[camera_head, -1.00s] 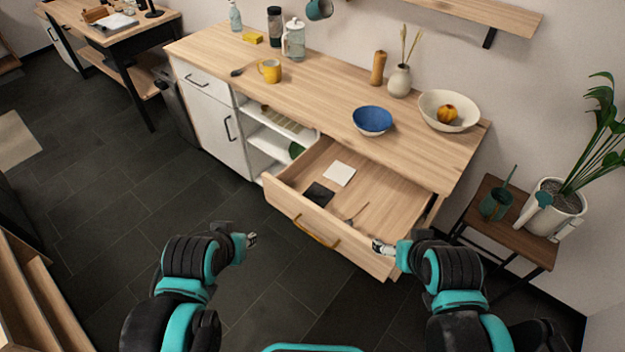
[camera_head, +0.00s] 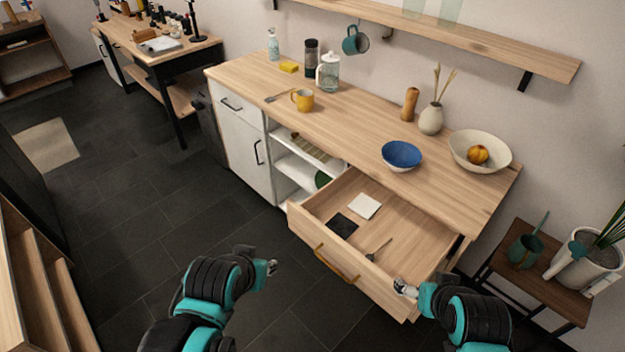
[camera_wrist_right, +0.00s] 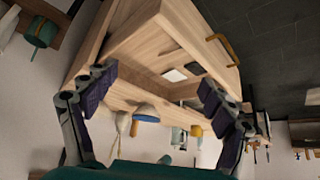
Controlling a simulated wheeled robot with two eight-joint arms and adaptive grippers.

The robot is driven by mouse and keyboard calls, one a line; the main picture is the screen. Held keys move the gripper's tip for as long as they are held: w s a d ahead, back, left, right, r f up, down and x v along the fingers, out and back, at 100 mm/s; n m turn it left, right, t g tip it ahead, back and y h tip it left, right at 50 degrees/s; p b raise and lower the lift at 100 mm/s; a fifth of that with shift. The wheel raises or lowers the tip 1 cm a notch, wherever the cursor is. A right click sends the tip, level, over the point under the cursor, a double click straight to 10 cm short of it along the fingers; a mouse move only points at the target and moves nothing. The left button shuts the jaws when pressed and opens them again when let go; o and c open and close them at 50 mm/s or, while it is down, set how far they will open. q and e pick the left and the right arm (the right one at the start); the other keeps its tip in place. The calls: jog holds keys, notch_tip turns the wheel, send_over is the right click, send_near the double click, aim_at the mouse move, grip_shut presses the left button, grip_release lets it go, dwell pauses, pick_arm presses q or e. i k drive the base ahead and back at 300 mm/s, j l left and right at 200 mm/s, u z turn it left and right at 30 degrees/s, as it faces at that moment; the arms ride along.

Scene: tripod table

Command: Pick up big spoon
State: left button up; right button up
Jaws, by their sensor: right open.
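A spoon-like utensil (camera_head: 378,249) lies in the open drawer (camera_head: 410,241), its handle pointing up and right; its exact shape is too small to tell. Another thin utensil (camera_head: 284,97) lies on the counter left of the yellow mug. My right gripper (camera_head: 402,288) is near the drawer's front right corner, apart from the drawer utensil. In the right wrist view my right gripper (camera_wrist_right: 158,76) is open and empty, with the drawer beyond its fingers. My left gripper (camera_head: 271,267) is left of the drawer over the floor; its fingers are too small to read.
In the drawer lie a white square (camera_head: 364,206) and a black square (camera_head: 342,226). On the counter (camera_head: 345,120) stand a yellow mug (camera_head: 304,101), blue bowl (camera_head: 401,156) and white bowl (camera_head: 470,160). A side table (camera_head: 540,280) with pots stands at the right.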

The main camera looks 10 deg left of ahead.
aim_at(271, 99)
jog(key=i+j+z, duration=0.1)
jog(key=j, duration=0.3)
jog(key=i+j, duration=0.3)
jog(key=i+j+z, duration=0.15)
jog(key=j, duration=0.35)
jog(key=i+j, duration=0.25)
jog(key=j, duration=0.15)
jog(key=i+j+z, duration=0.15)
jog(key=j, duration=0.3)
jog(key=i+j, duration=0.15)
jog(key=j, duration=0.3)
jog(key=i+j+z, duration=0.15)
jog(key=j, duration=0.3)
jog(key=i+j, duration=0.15)
jog(key=j, duration=0.3)
jog(key=z, duration=0.05)
